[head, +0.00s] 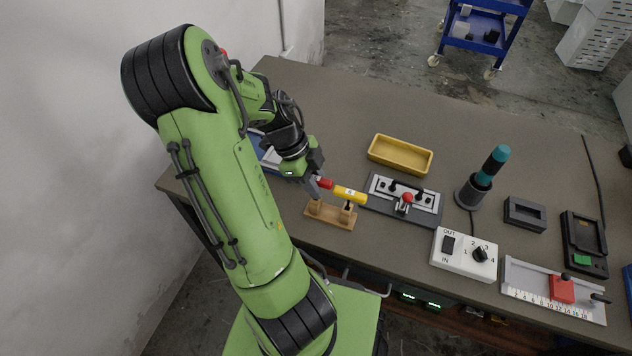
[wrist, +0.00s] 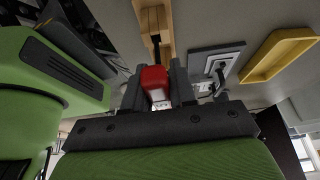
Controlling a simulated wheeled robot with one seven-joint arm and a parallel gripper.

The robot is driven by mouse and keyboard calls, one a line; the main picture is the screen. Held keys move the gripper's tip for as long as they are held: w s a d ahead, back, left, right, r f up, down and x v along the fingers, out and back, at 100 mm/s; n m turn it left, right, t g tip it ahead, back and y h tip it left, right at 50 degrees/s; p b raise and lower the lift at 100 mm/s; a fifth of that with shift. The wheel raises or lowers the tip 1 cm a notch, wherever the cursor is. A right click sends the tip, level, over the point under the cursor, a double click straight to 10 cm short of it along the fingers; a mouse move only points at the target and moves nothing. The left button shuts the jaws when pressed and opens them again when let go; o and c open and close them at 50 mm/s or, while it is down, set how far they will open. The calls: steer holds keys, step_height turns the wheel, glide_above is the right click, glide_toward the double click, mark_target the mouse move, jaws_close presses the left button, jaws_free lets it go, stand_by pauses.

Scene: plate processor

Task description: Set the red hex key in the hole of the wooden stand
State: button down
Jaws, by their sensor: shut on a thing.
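The wooden stand (head: 322,217) is a small light-brown block near the front of the table. A yellow-handled tool (head: 350,194) is at its right side, with a dark part below the handle. My gripper (head: 316,185) is above the left part of the stand, shut on the red hex key (head: 325,183). In the wrist view the red handle (wrist: 153,78) sits between the two dark fingers, and the stand (wrist: 153,18) shows beyond it. A thin dark piece is visible between handle and stand. The hole and the key's tip cannot be made out.
A yellow tray (head: 400,155) lies behind the stand. A grey plate with a red-knobbed clamp (head: 405,203) is close on the right. A white switch box (head: 464,254) and a teal-handled tool (head: 490,170) are farther right. The back of the table is clear.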

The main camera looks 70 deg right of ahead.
steer(key=shift+f+b, duration=0.65)
steer(key=shift+b, duration=0.05)
stand_by(0.4)
steer(key=c, duration=0.8)
jaws_free()
steer(key=shift+c, duration=0.2)
steer(key=shift+o, duration=0.4)
steer(key=o, duration=0.5)
steer(key=shift+r+p, duration=3)
steer(key=shift+r, duration=1.05)
